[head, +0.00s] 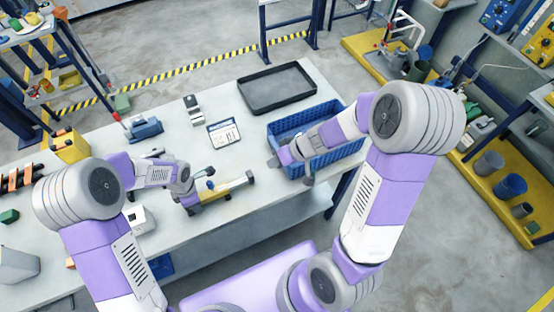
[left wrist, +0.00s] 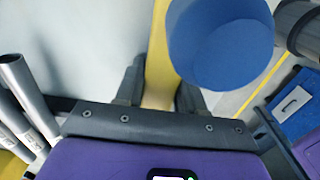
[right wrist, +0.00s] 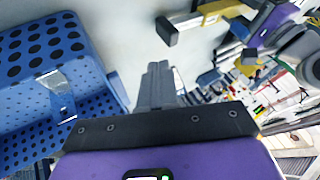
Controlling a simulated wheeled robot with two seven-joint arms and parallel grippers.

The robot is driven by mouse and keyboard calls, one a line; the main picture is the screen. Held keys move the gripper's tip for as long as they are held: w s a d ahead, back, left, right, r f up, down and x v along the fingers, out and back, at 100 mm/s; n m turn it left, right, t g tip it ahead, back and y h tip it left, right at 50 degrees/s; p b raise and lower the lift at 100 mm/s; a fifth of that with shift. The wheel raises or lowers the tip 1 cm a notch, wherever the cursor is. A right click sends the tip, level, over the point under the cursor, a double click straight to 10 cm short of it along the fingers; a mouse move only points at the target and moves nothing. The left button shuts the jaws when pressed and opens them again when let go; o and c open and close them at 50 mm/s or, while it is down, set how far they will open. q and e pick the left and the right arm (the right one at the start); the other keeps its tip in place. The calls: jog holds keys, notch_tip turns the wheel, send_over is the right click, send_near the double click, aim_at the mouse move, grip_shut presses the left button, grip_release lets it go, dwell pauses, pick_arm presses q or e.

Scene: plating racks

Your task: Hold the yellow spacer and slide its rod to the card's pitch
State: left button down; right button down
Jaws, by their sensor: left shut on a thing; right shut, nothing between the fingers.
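The yellow spacer (head: 215,194) lies slanted above the front part of the bench, with a dark cap at its right end. My left gripper (left wrist: 160,88) has one finger on each side of its yellow bar (left wrist: 158,50) and is shut on it. A blue round part (left wrist: 220,42) hides some of the bar. The spacer's pale rod (right wrist: 193,21), with a black end, shows at the top of the right wrist view. My right gripper (right wrist: 158,68) is shut and empty, apart from the rod, beside the blue basket. The card (head: 223,133) lies behind the spacer.
The blue perforated basket (right wrist: 85,85) stands close to the left of my right gripper in its wrist view. A black tray (head: 277,88) lies at the back of the bench. A blue device (head: 145,128) stands behind my left arm. Clear bench lies around the card.

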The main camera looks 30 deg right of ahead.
jog(key=m+t+h, duration=0.1)
jog(key=h, duration=0.5)
send_over(247, 178)
jog(key=w, duration=0.3)
jog(key=s+a+r+m+g+h, duration=0.1)
jog(key=s+a+h, duration=0.5)
jog(key=s+a, duration=0.1)
jog(key=x, duration=0.9)
jog(key=shift+f, duration=0.3)
